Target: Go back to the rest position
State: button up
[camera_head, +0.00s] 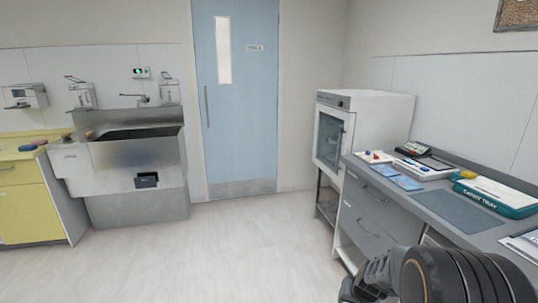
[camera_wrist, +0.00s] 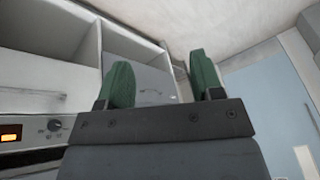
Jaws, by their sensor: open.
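My gripper (camera_wrist: 161,84) shows in the wrist view with two green fingertips standing apart. Nothing is between them. Behind them are a pale shelf-like cabinet and part of the ceiling or wall. In the head view, part of my dark arm shows at the lower right, in front of the grey counter (camera_head: 455,208). My gripper's fingers cannot be made out in that view.
A teal-edged tray (camera_head: 497,196) and several small items lie on the counter. A white cabinet (camera_head: 375,120) with a glass door stands beyond it. A steel sink (camera_head: 135,160), a yellow cabinet (camera_head: 28,200) and a blue door (camera_head: 240,120) line the back. The middle floor is clear.

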jog(key=s+a+r+n+p, duration=0.1)
jog(key=s+a+r+p, duration=0.1)
jog(key=s+r, duration=0.3)
jog(key=s+a+r+n+p, duration=0.1)
jog(key=s+a+r+p, duration=0.2)
jog(key=r, duration=1)
jog(key=s+a+r+n+p, duration=0.2)
jog(key=s+r+p, duration=0.3)
jog(key=s+r, duration=0.3)
jog(key=shift+a+r+g, duration=0.3)
jog(key=shift+a+r, duration=0.25)
jog(key=shift+a, duration=0.2)
